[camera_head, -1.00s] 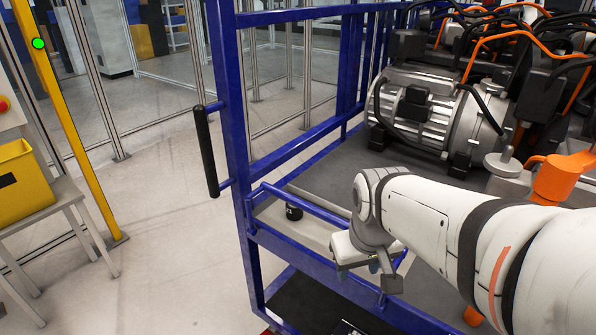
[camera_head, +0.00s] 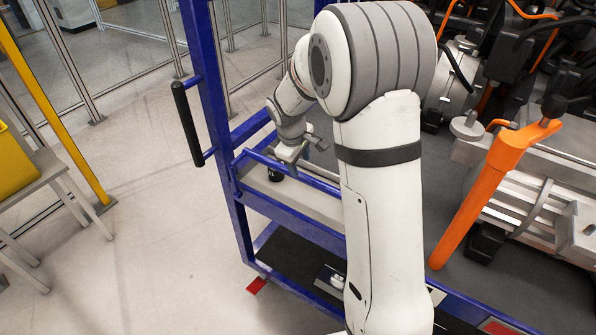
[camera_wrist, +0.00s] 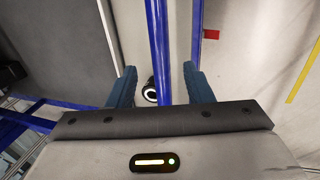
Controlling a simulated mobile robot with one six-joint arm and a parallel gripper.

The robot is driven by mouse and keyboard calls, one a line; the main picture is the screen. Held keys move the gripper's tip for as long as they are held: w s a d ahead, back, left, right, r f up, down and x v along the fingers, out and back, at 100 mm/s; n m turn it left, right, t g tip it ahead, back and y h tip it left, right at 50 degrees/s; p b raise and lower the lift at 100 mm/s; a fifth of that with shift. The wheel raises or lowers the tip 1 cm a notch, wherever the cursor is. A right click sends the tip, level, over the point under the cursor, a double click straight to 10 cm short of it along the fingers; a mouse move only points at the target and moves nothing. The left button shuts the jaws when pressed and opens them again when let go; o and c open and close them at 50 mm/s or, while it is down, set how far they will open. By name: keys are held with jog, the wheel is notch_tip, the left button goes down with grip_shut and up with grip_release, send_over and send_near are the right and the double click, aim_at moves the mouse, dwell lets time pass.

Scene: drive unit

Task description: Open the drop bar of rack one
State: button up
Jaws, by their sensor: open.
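The drop bar is a blue tube (camera_head: 315,182) along the front of the blue rack (camera_head: 217,130), above a grey ledge. My gripper (camera_head: 290,153) is over the left part of the bar, with my arm hiding the bar's right part. In the wrist view my gripper (camera_wrist: 161,76) is open. Its two blue-grey fingers stand on either side of the bar (camera_wrist: 158,35), which runs up the picture between them. I cannot tell how deep the bar sits between the fingers, or whether it touches them. The bar looks level and in place.
A small black round part (camera_head: 275,174) sits below the bar, near my fingers. A black handle (camera_head: 187,124) sticks out from the rack's left post. An orange lever (camera_head: 485,190) and machinery stand at right. The floor at left is clear up to a table (camera_head: 62,180).

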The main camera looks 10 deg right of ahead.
aim_at(303, 176)
jog(key=x, duration=0.6)
jog(key=shift+d+f+p, duration=0.15)
jog(key=shift+f+p, duration=0.15)
jog(key=shift+p, duration=0.1)
jog(key=shift+c, duration=0.5)
grip_shut()
